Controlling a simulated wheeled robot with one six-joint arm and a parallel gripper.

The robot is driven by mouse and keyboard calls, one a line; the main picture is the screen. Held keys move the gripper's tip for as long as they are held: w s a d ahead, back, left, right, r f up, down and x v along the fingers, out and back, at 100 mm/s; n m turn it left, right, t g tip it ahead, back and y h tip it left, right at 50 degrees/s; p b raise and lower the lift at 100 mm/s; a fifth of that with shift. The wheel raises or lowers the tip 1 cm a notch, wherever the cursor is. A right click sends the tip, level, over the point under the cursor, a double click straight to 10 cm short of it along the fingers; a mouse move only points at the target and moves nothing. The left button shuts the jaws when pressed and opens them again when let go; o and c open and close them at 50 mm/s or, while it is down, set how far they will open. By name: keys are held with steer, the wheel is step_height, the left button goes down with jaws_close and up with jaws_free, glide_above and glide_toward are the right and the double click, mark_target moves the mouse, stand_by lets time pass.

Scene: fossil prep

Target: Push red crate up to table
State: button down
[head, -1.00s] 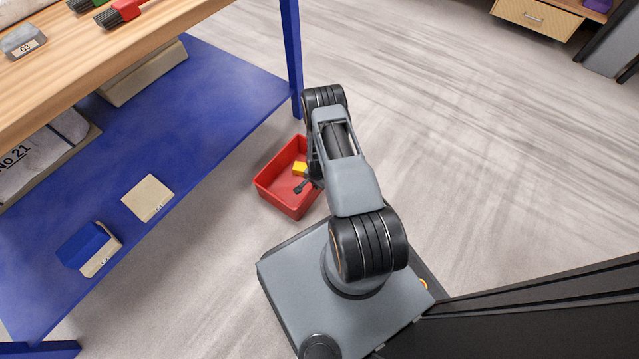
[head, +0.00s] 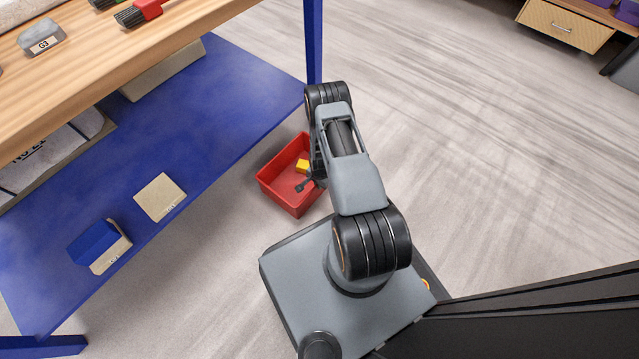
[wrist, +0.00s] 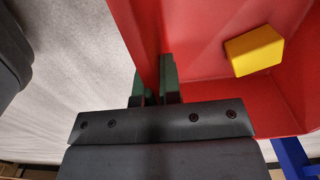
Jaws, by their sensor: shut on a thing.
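The red crate (head: 276,184) is on the floor just right of the blue-framed table (head: 40,250), with a strip of bare floor between them. A yellow block (head: 303,166) lies inside the crate and also shows in the wrist view (wrist: 255,50). In the wrist view, my gripper (wrist: 157,92) is shut on the red crate's wall (wrist: 145,40), with one green finger on each side. In the head view my arm hides the crate's right side and most of the gripper.
The table's blue leg (head: 314,45) stands beyond the crate. On its lower shelf are a beige block (head: 160,197) and a blue-and-beige one (head: 100,245). Brushes (head: 140,12) lie on the wooden top. Open floor (head: 480,170) is to the right.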

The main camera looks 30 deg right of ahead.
steer(key=c, duration=1.2)
jaws_free()
step_height(320, 180, up, 14)
steer(key=p, duration=0.6)
